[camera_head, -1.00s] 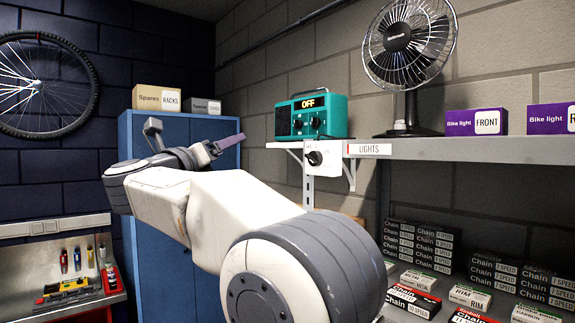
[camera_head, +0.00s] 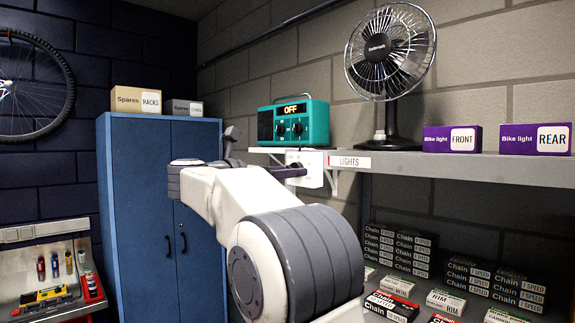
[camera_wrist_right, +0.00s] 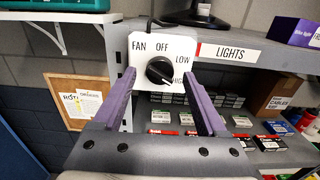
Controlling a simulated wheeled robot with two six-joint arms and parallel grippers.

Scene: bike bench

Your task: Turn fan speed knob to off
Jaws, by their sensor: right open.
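The fan control panel is a white plate (camera_head: 313,166) under the shelf edge, partly covered by my right gripper in the head view. In the right wrist view the plate (camera_wrist_right: 141,45) reads FAN, OFF, LOW and HIGH around a black round knob (camera_wrist_right: 158,69). The white mark on the knob points down-right, toward HIGH. My right gripper (camera_wrist_right: 159,80) is open. Its two purple fingers stand either side of the knob in that view, with nothing between them that I can see touching. In the head view the right gripper (camera_head: 288,172) is in front of the plate. My left gripper is out of view.
The black desk fan (camera_head: 388,70) stands on the grey shelf (camera_head: 480,167). A teal radio (camera_head: 294,125) showing OFF sits left of it. Purple bike light boxes (camera_head: 452,139) are at right. Below are stacked chain boxes (camera_head: 395,247). A blue cabinet (camera_head: 145,200) stands at left.

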